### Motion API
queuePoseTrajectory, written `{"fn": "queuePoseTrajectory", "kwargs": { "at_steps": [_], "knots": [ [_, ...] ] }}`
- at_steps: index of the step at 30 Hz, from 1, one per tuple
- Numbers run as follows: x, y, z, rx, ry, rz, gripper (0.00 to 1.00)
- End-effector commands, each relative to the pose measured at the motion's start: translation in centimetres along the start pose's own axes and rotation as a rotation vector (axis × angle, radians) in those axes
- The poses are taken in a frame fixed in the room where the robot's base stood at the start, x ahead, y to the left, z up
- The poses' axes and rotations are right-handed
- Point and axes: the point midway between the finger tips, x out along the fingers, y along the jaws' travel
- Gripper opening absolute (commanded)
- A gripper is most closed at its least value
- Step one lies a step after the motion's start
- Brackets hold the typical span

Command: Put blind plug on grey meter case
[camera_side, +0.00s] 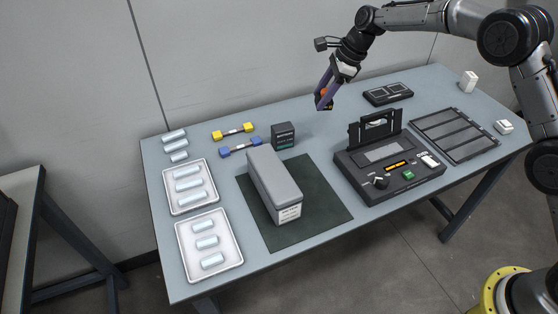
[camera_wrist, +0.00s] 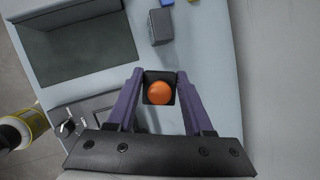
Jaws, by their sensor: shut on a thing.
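The blind plug appears as an orange round piece (camera_wrist: 160,92) against a dark square between my fingertips; a bit of orange also shows in the side view (camera_side: 323,92). My gripper (camera_side: 325,100) has purple fingers and is shut on the plug, raised above the back of the table. The fingers also show in the wrist view (camera_wrist: 158,78). The grey meter case (camera_side: 273,182) is a long closed box with a white label on its front end, lying on a dark mat. It is left of and below my gripper in the side view. Its edge shows at the wrist view's top left (camera_wrist: 50,10).
A small dark box (camera_side: 283,136) stands behind the case. A black splicer (camera_side: 390,170) with its lid raised is to the right. White trays (camera_side: 204,205) of clear cylinders lie left. Blue-ended (camera_side: 240,148) and yellow-ended (camera_side: 233,131) pieces lie behind. A black rack (camera_side: 455,134) lies right.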

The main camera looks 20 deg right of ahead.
Motion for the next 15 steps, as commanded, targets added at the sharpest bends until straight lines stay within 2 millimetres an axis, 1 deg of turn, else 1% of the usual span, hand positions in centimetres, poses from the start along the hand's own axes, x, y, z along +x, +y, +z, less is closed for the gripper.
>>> {"fn": "queuePoseTrajectory", "kwargs": {
  "at_steps": [1, 5, 6, 8, 9, 10, 12, 15],
  "knots": [
    [-1.0, 2.1, 1.6, -0.025, -0.003, 0.020, 0.00],
    [-3.0, 7.2, 4.4, -0.076, -0.004, 0.077, 0.00],
    [-3.6, 8.8, 5.1, -0.091, -0.004, 0.093, 0.00],
    [-4.6, 11.3, 6.1, -0.115, -0.004, 0.118, 0.00],
    [-5.2, 12.9, 6.5, -0.130, -0.003, 0.136, 0.00],
    [-5.6, 14.2, 6.9, -0.141, -0.002, 0.149, 0.00],
    [-6.6, 16.8, 7.5, -0.165, -0.001, 0.175, 0.00],
    [-7.7, 20.1, 7.9, -0.194, 0.002, 0.207, 0.00]
  ]
}}
